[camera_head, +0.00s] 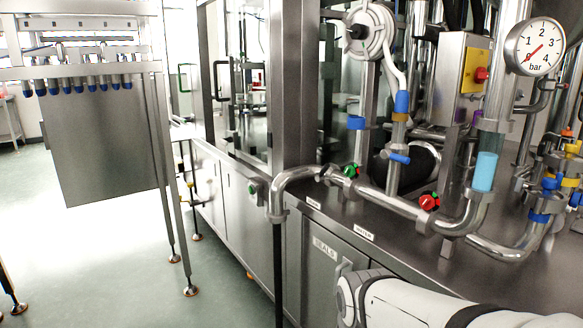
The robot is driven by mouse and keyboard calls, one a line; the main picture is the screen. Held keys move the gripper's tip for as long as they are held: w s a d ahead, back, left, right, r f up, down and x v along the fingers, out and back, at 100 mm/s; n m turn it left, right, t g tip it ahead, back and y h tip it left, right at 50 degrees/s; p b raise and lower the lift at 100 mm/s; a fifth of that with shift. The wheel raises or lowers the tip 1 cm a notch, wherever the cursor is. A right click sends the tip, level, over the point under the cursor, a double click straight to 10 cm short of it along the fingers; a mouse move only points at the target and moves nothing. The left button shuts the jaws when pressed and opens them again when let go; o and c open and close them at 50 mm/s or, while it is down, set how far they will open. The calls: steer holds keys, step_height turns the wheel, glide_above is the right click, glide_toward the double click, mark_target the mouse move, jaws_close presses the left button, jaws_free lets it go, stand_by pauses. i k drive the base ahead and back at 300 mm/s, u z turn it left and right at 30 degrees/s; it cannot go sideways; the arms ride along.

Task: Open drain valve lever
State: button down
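Several valve handles show on the steel pipework, and I cannot tell which is the drain valve lever. A green valve handle (350,171) and a red valve handle (429,202) sit on the low horizontal pipe (385,198). A short blue lever (399,157) sticks out sideways from an upright pipe behind them. White links of my arm show at the bottom right, in front of the cabinet. My gripper is outside the view.
A pressure gauge (535,47) is at the upper right, with a yellow box with a red button (475,72) beside it. A steel cabinet (330,258) stands below the pipes. A steel rack (103,140) stands at left. Open floor (110,265) lies at lower left.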

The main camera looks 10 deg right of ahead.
mark_target(318, 177)
steer(key=z, duration=0.05)
steer(key=k, duration=0.8)
steer(key=u, duration=0.4)
steer(key=i, duration=2)
steer(key=z, duration=0.95)
